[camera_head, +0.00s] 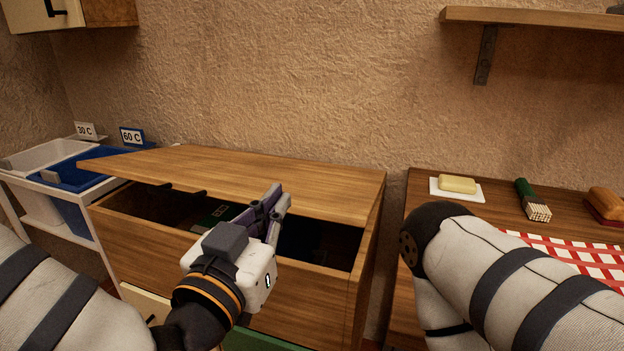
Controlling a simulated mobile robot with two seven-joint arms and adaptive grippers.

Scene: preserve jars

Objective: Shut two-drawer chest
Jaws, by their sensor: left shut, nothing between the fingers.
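The wooden two-drawer chest (290,183) stands against the wall in the middle. Its upper drawer (145,245) is pulled out, with a dark gap showing between its front and the chest top. Something green lies inside, partly hidden by my gripper. Below the drawer front, a cream panel with a dark handle (146,305) and a green surface show; I cannot tell whether the lower drawer is open. My left gripper (272,200) is shut and empty, over the open upper drawer in the picture; I cannot tell whether it touches it. My right arm shows at right, its gripper out of view.
White and blue bins (70,172) with temperature cards stand left of the chest. At right, a wooden table (420,190) carries butter on a white plate (457,187), a green-wrapped bundle (531,199), bread (606,202) and a red checked cloth. A shelf (540,17) hangs above.

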